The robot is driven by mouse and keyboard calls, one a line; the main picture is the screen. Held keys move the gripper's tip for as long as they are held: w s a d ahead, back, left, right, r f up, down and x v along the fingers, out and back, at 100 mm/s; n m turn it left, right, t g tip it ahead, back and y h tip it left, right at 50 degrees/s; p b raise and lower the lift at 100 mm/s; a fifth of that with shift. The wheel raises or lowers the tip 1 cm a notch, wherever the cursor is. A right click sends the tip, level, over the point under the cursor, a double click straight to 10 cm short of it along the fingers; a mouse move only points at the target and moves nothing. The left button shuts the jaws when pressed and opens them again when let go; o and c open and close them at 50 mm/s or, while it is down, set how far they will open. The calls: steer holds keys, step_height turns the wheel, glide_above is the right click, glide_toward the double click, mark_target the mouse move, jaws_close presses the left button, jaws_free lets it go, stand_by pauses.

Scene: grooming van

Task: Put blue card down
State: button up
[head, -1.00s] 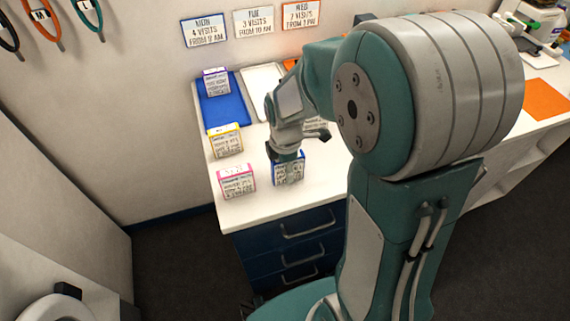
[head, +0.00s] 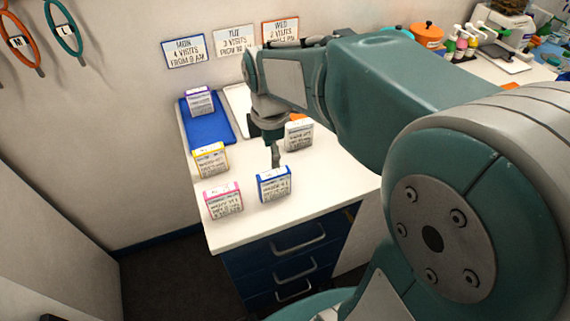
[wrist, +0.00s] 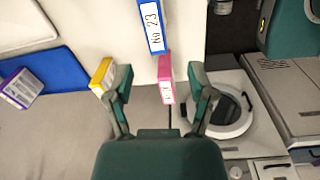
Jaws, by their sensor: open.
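The blue card (head: 274,184) stands upright on the white counter near its front edge, to the right of the pink card (head: 223,201). In the wrist view the blue card (wrist: 151,25) shows its top edge with "No 23". My gripper (head: 275,158) is above and behind the blue card, apart from it. In the wrist view my gripper (wrist: 162,85) has its fingers spread with nothing held between them; the pink card (wrist: 166,80) shows in the gap, lower down on the counter.
A yellow card (head: 210,160) stands behind the pink one. A purple card (head: 199,100) stands on the blue tray (head: 213,128). A white-topped card (head: 299,134) stands at the right. Day signs (head: 186,52) hang on the wall. The counter between the cards is clear.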

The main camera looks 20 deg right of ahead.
steer(key=s+r+m+t, duration=0.2)
steer(key=s+m, duration=0.4)
steer(key=m, duration=0.2)
steer(key=s+r+m+t, duration=0.2)
steer(key=s+m+t, duration=0.1)
steer(key=s+m, duration=0.4)
steer(key=shift+r+m, duration=0.3)
steer(key=shift+m, duration=0.5)
